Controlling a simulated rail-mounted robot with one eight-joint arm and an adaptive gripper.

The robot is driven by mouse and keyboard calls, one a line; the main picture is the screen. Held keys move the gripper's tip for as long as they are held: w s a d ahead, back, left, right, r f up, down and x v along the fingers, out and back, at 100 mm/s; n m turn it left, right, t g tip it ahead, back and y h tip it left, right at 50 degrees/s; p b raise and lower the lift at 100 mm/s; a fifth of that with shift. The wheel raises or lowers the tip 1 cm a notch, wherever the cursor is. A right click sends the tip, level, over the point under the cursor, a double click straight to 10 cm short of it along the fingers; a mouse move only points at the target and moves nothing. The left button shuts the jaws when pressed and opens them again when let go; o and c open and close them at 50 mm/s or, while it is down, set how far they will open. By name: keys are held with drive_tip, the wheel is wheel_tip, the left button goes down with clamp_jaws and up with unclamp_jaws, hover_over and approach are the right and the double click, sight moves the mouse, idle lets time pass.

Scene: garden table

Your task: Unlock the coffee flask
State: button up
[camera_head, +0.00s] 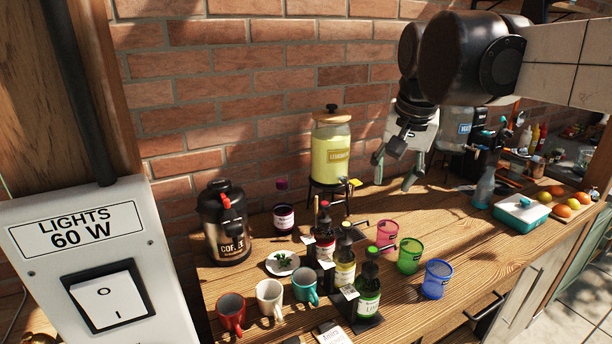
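The coffee flask (226,225) stands upright at the left end of the wooden table, close to the brick wall. My gripper (394,172) hangs above the back of the table, well to the right of the flask and right of the lemonade dispenser. Its fingers point down and are apart, with nothing seen between them.
The lemonade dispenser (331,155) stands between flask and gripper. Several pump bottles (368,288), three mugs (270,297) and three coloured cups (409,256) fill the front. A dark-capped jar (284,217) stands right of the flask. A light-switch box (95,262) rises at the left foreground.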

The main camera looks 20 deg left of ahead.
drive_tip(key=w+a+r+g+p, duration=0.1)
drive_tip(key=w+a+r+p, duration=0.1)
drive_tip(key=a, duration=0.8)
drive_tip(key=w+a+r+g+p, duration=0.1)
drive_tip(key=a+p, duration=0.1)
drive_tip(key=a, duration=0.8)
drive_tip(key=g+h+p, duration=0.1)
drive_tip(key=h+p, duration=0.1)
drive_tip(key=p, duration=0.1)
hover_over(226, 200)
wheel_tip(226, 200, down, 3)
wheel_tip(226, 200, down, 13)
drive_tip(key=shift+r+p, duration=0.15)
drive_tip(key=shift+p, duration=1.05)
drive_tip(key=shift+c, duration=0.2)
clamp_jaws()
